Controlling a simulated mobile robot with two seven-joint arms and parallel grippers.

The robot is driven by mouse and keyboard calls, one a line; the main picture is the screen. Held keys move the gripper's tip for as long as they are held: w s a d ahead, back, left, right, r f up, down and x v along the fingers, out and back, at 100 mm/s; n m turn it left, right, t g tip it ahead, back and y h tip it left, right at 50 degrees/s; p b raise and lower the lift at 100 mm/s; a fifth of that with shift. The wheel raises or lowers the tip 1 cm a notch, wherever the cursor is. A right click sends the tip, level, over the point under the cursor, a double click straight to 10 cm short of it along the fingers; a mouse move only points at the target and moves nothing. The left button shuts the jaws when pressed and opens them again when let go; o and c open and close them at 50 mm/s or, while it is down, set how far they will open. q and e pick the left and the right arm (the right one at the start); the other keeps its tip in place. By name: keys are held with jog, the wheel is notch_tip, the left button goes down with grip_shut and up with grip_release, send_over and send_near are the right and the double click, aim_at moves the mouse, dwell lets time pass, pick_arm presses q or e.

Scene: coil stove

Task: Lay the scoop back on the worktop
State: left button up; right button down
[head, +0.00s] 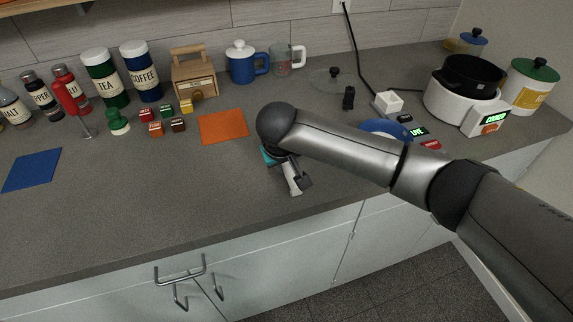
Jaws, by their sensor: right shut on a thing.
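My right gripper (291,178) is low over the front middle of the worktop (200,195), right of the orange mat, pointing down. It is shut on the scoop, which is mostly hidden behind the gripper and my wrist; a small teal patch (267,155) shows beside the wrist, and I cannot tell whether it is part of the scoop. I cannot tell whether the scoop touches the worktop. My left gripper is out of view.
An orange mat (223,127) and a blue mat (32,170) lie on the worktop. Small coloured blocks, canisters and mugs stand behind. A black pot (468,75) sits on the white cooker (455,105) at right. The front left middle is clear.

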jog(key=shift+f, duration=0.1)
jog(key=c, duration=0.7)
grip_release()
jog(key=shift+o, duration=0.2)
jog(key=p+v, duration=0.2)
jog(key=v, duration=1)
jog(key=shift+r, duration=0.25)
jog(key=shift+w, duration=0.1)
